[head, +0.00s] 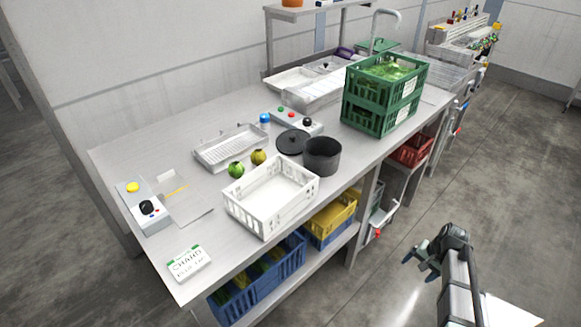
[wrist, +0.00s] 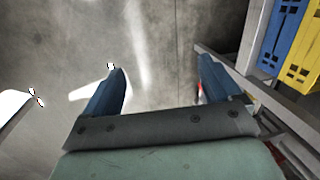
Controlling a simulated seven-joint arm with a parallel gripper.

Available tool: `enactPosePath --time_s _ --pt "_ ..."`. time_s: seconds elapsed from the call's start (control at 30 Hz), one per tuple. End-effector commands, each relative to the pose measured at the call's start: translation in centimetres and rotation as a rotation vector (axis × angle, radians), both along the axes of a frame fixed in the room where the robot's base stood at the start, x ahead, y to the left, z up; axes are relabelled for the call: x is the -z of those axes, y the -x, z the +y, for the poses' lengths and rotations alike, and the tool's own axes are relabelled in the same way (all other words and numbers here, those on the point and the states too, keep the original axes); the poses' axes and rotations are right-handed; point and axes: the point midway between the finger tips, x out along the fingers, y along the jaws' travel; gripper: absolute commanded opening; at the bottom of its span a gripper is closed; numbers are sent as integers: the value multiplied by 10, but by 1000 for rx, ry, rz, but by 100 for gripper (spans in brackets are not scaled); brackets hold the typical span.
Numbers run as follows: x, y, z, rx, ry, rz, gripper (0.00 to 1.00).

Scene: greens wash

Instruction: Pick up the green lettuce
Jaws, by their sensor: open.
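Leafy green lettuce (head: 385,70) shows through the open top of the upper green crate (head: 372,98), one of two stacked on the steel table. How many heads lie inside I cannot tell, as the crate walls hide most of them. My gripper (head: 418,257) is out over the floor, in front of the table and well apart from the crates. In the wrist view my gripper (wrist: 162,75) has its two blue fingers spread, with only floor between them. The lettuce is not in the wrist view.
An empty white crate (head: 239,205), a dark pot (head: 322,163), its lid (head: 292,141) and two round greenish items (head: 236,169) stand on the table (head: 115,165). Blue crates (head: 250,285) and a yellow crate (head: 331,218) sit on the shelf below. Open floor surrounds my gripper.

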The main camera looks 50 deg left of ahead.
Motion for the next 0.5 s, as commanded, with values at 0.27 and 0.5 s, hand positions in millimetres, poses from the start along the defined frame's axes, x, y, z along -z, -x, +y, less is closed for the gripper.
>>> enactPosePath --time_s 0.27,0.5 --pt "-97 -44 93 -29 -94 -87 91" --pt "-190 -61 171 -58 -181 -148 91"
